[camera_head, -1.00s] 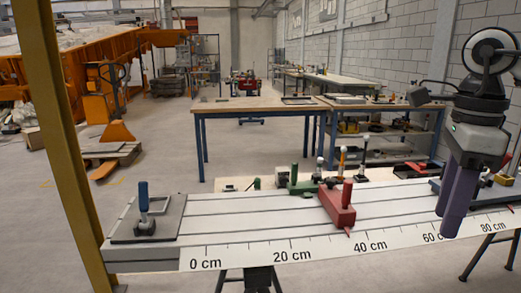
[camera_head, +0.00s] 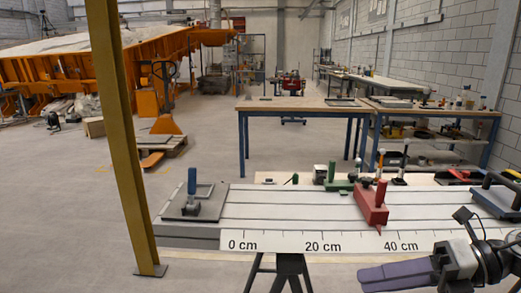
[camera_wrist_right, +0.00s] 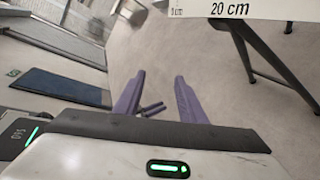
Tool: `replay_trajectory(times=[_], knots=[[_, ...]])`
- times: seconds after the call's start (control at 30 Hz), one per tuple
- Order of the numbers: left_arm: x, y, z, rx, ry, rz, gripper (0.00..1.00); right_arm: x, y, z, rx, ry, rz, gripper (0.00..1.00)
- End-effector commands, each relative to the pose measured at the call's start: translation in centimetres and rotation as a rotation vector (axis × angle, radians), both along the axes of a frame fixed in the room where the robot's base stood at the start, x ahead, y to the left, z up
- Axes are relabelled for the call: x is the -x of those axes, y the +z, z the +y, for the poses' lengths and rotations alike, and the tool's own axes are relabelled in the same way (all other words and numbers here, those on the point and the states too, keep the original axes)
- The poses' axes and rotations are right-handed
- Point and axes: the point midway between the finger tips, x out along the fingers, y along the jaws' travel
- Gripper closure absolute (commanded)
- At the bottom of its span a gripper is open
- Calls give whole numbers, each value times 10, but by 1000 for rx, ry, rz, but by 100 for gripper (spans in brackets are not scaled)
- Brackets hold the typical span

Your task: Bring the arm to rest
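My right gripper (camera_head: 366,277) is low in front of the ruler bench, with its purple fingers pointing left. In the right wrist view its two purple fingers (camera_wrist_right: 158,80) stand apart with grey floor beyond, and nothing is held between them. A small dark shape (camera_wrist_right: 152,108) shows near the finger bases; I cannot tell what it is. My left gripper is in neither view.
The white ruler bench (camera_head: 280,212) spans the front on trestle legs (camera_head: 290,268). On it are a red clamp-like block (camera_head: 371,203), a blue-handled piece (camera_head: 192,195) and a dark handled block (camera_head: 497,198). A yellow post (camera_head: 122,150) stands at left.

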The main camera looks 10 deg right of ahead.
Motion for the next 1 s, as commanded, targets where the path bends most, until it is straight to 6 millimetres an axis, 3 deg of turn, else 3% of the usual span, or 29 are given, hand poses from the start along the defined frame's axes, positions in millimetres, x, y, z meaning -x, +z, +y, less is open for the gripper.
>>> replay_trajectory(times=[0.03, 0.17, 0.3, 0.37, 0.47, 0.6, 0.7, 0.8, 1.0], knots=[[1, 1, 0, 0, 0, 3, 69, -6, -14, 9, -161, -116, 57, 63], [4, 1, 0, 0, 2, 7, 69, -25, -53, 10, -507, -441, 231, 63], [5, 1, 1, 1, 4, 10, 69, -23, -123, 5, -826, -808, 493, 63], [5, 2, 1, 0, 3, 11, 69, -12, -160, 7, -945, -968, 630, 63], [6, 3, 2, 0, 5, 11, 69, 19, -225, 23, -1111, -1228, 882, 63], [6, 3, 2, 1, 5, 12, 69, 72, -290, 65, -1248, -1499, 1206, 63], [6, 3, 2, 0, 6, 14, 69, 102, -315, 94, -1292, -1620, 1380, 63], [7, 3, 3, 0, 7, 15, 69, 122, -328, 115, -1310, -1692, 1494, 63], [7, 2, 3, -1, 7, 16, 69, 133, -334, 127, -1314, -1729, 1557, 63]])
